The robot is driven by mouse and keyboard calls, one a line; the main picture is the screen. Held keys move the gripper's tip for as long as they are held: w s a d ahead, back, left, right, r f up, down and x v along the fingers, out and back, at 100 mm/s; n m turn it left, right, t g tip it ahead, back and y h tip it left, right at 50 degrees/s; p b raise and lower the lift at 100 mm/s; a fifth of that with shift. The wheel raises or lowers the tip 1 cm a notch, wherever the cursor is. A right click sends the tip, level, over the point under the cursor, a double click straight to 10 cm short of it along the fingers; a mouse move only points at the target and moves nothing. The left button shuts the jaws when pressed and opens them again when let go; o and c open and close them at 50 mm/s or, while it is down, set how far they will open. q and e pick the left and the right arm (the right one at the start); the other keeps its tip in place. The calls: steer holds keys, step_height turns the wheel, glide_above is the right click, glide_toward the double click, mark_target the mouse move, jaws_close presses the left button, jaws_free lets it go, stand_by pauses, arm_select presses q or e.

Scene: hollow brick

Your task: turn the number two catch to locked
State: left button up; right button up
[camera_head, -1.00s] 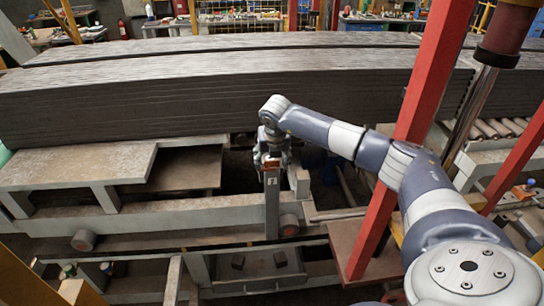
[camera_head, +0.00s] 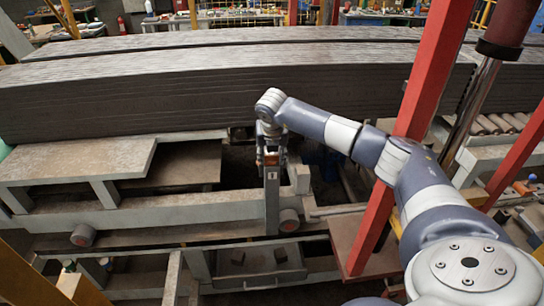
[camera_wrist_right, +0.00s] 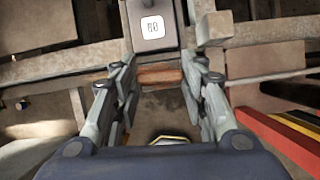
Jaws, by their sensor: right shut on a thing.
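The catch is an orange-brown piece (camera_head: 272,160) at the top of a grey upright post (camera_head: 271,205). The post has a small white number label (camera_head: 270,185), too small to read surely. My right gripper (camera_head: 271,156) comes down from above and is shut on the catch. In the right wrist view the catch (camera_wrist_right: 158,76) lies crosswise between the two fingers (camera_wrist_right: 160,85), with the white label (camera_wrist_right: 152,27) on the post beyond it. The fingers hide parts of the catch, and I cannot tell whether it stands at locked. My left gripper is not in view.
A long stack of grey slabs (camera_head: 180,95) lies behind the post. A grey metal frame (camera_head: 140,217) runs beside it, with a plate (camera_head: 80,160) at left. A red slanted post (camera_head: 408,130) stands close to my right arm. Dark gaps open around the post.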

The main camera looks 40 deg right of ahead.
steer(key=m+b, duration=0.1)
steer(key=m+h+b, duration=0.1)
steer(key=m+b, duration=0.1)
steer(key=shift+w+a+f+g, duration=0.1)
steer(key=shift+w+f+g, duration=0.1)
steer(key=shift+g, duration=0.2)
steer(key=m+b, duration=0.1)
steer(key=m, duration=0.1)
steer(key=m+g+b, duration=0.1)
steer(key=m+b, duration=0.1)
steer(key=shift+r+m+g+h, duration=0.1)
steer(key=shift+m+g+h, duration=0.2)
steer(key=shift+m+h, duration=0.1)
steer(key=m+g+b, duration=0.1)
steer(key=m, duration=0.3)
steer(key=shift+w+r+g+b, duration=0.1)
steer(key=shift+w+g+b, duration=0.05)
steer(key=shift+g+b, duration=0.25)
steer(key=shift+w+m+g, duration=0.1)
steer(key=shift+m+g, duration=0.8)
steer(key=shift+m, duration=1.6)
steer(key=shift+y, duration=0.3)
steer(key=o, duration=1.1)
steer(key=shift+c, duration=0.2)
